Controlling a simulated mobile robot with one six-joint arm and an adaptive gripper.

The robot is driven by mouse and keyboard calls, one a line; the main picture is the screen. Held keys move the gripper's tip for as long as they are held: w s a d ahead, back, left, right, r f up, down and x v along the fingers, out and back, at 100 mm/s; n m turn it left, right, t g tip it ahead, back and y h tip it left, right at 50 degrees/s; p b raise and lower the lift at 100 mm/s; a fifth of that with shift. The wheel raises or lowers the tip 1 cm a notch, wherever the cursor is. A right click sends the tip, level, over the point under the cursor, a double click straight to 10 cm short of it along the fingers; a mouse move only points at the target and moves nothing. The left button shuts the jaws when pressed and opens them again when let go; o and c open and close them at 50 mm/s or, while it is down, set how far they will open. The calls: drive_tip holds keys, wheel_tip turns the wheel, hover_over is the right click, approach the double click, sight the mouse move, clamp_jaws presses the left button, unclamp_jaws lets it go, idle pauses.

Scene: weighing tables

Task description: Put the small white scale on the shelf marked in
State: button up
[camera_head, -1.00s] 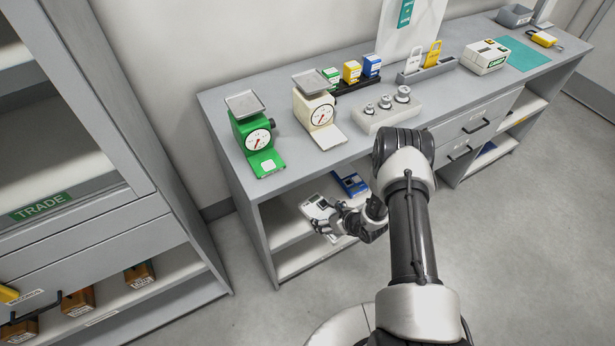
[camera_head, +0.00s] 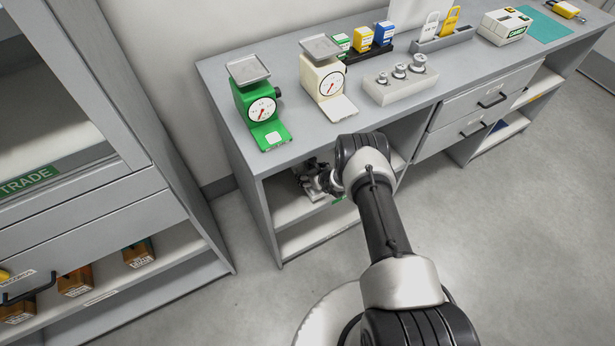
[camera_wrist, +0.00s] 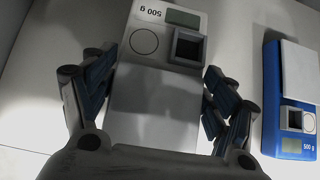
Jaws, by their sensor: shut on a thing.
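The small white scale (camera_wrist: 155,105) is in the wrist view, with a pale plate, a grey display, a dark square and a "500 g" label. My gripper (camera_wrist: 163,70) has its fingers on both sides of the scale and is shut on it. In the head view my gripper (camera_head: 313,182) is inside the open shelf bay under the grey table, and the white scale cannot be made out clearly there. I cannot tell whether the scale touches the shelf (camera_head: 285,207). No mark reading "in" is legible.
A blue scale (camera_wrist: 292,100) marked 500 g lies close to the right in the wrist view. The tabletop (camera_head: 335,134) is just above my gripper. It bears a green dial scale (camera_head: 257,104), a cream dial scale (camera_head: 325,82) and a weight block (camera_head: 400,87). A cabinet (camera_head: 125,190) stands left.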

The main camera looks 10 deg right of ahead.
sight(306, 168)
drive_tip(key=w, duration=0.1)
drive_tip(key=w+a+b, duration=0.1)
drive_tip(key=w, duration=0.1)
wheel_tip(306, 168, down, 4)
drive_tip(key=shift+r+b, duration=0.15)
drive_tip(key=shift+b, duration=0.95)
drive_tip(key=shift+r, duration=0.15)
drive_tip(key=o, duration=1.4)
drive_tip(key=shift+f, duration=0.2)
drive_tip(key=shift+o, duration=0.2)
drive_tip(key=shift+r, duration=0.1)
